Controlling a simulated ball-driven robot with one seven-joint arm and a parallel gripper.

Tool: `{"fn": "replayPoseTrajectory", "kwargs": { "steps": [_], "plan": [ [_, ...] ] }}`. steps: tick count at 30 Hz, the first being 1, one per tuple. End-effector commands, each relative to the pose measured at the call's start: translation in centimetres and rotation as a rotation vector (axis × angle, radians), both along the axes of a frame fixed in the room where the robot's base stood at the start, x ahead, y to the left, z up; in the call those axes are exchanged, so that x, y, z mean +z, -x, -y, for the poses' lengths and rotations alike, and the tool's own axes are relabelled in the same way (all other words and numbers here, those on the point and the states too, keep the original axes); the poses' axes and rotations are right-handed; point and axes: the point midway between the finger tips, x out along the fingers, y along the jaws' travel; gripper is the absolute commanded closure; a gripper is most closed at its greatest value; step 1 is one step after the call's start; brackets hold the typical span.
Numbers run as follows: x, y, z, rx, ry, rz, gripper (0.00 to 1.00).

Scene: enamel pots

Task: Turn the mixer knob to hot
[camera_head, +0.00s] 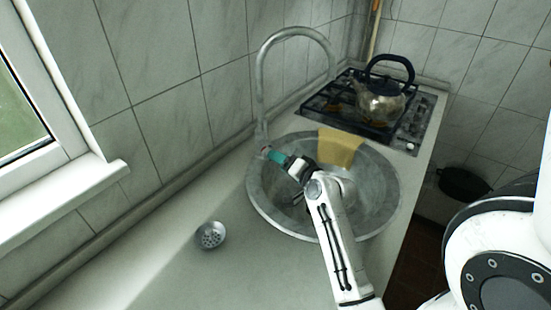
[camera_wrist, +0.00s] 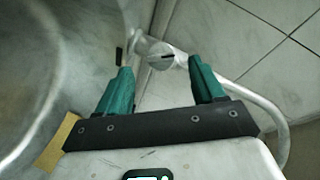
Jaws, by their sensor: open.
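The mixer tap (camera_head: 260,85) is a tall grey gooseneck rising behind the sink's left rim. In the wrist view its round metal knob (camera_wrist: 160,53), with a dark slot-like mark, sits just beyond and between my fingertips. My gripper (camera_head: 268,153) has teal fingers and reaches over the sink to the tap's base; it also shows in the wrist view (camera_wrist: 159,68). The fingers are spread apart and hold nothing. I cannot tell whether either fingertip touches the knob. In the head view the knob is mostly hidden by my gripper.
The round metal sink (camera_head: 375,215) lies under my arm, with a yellow cloth (camera_head: 340,147) over its far rim. A strainer (camera_head: 210,235) lies on the counter (camera_head: 160,270). A kettle (camera_head: 381,103) stands on the hob (camera_head: 412,128). A tiled wall runs behind the tap.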

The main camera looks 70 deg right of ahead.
Motion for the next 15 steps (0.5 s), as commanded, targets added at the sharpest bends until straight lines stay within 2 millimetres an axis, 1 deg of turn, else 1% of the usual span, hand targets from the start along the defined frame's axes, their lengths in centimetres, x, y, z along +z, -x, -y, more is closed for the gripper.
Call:
{"fn": "replayPoseTrajectory", "kwargs": {
  "steps": [1, 3, 6, 10, 15],
  "plan": [
    [0.0, -0.7, 0.4, 0.001, 0.000, 0.001, 0.32],
    [-0.3, -1.5, 0.8, 0.001, 0.000, 0.000, 0.32],
    [-0.5, -2.3, 1.3, 0.001, 0.000, 0.001, 0.32],
    [-0.7, -2.8, 1.5, 0.000, 0.000, 0.000, 0.32],
    [-0.8, -2.9, 1.6, 0.000, 0.001, 0.000, 0.32]
  ]
}}
